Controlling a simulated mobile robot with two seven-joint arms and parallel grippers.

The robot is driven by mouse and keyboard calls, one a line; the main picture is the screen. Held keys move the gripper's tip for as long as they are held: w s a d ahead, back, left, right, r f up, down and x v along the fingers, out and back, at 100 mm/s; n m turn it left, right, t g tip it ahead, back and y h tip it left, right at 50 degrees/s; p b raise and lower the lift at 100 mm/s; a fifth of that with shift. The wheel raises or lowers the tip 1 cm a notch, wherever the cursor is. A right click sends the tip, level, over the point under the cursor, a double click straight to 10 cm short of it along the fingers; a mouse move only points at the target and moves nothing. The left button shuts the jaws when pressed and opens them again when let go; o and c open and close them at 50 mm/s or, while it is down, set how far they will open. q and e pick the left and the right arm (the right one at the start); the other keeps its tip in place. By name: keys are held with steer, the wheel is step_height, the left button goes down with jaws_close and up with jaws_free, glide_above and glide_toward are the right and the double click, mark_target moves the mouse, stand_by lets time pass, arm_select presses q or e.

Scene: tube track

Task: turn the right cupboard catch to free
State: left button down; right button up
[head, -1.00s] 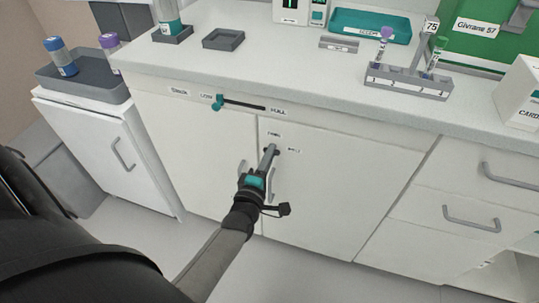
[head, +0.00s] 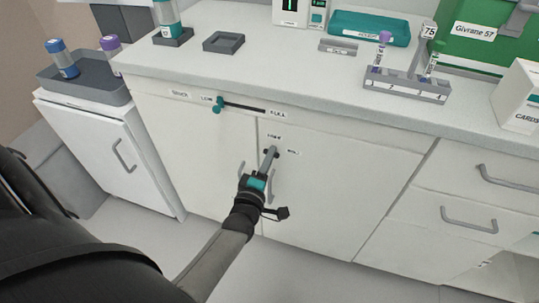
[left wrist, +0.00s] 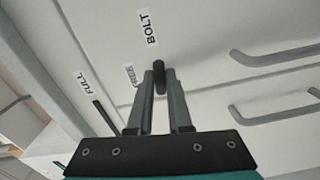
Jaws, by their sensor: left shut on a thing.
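The right cupboard catch (head: 275,152) is a small dark lever at the upper left of the right white cupboard door (head: 335,185). My left gripper (head: 270,158) is shut on it, its fingers pointing up at the door. In the left wrist view the dark catch (left wrist: 160,76) stands between the tips of my left gripper (left wrist: 160,84). Its label FREE (left wrist: 128,75) is partly covered by a finger, and its label BOLT (left wrist: 151,29) lies beyond the catch. The fingers partly hide the catch, so its exact angle is hard to tell. My right gripper is out of view.
A slider with a teal knob (head: 219,104) sits above the doors, its knob at the left end of its dark slot. Door handles (left wrist: 275,55) lie near the gripper. The counter (head: 270,80) above holds a tube rack (head: 405,86) and trays.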

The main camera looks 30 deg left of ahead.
arm_select(q)
steer(key=m+p, duration=0.2)
steer(key=m, duration=0.3)
steer(key=m+p, duration=0.1)
steer(key=m, duration=0.3)
steer(key=shift+m+p, duration=0.4)
steer(key=m+p, duration=0.1)
steer(key=m, duration=0.3)
steer(key=shift+m, duration=1)
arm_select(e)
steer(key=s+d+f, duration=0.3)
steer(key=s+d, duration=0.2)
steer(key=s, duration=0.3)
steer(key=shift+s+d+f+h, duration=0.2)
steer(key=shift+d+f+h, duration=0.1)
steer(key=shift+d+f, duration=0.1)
arm_select(q)
steer(key=c, duration=0.8)
jaws_free()
steer(key=shift+c, duration=0.2)
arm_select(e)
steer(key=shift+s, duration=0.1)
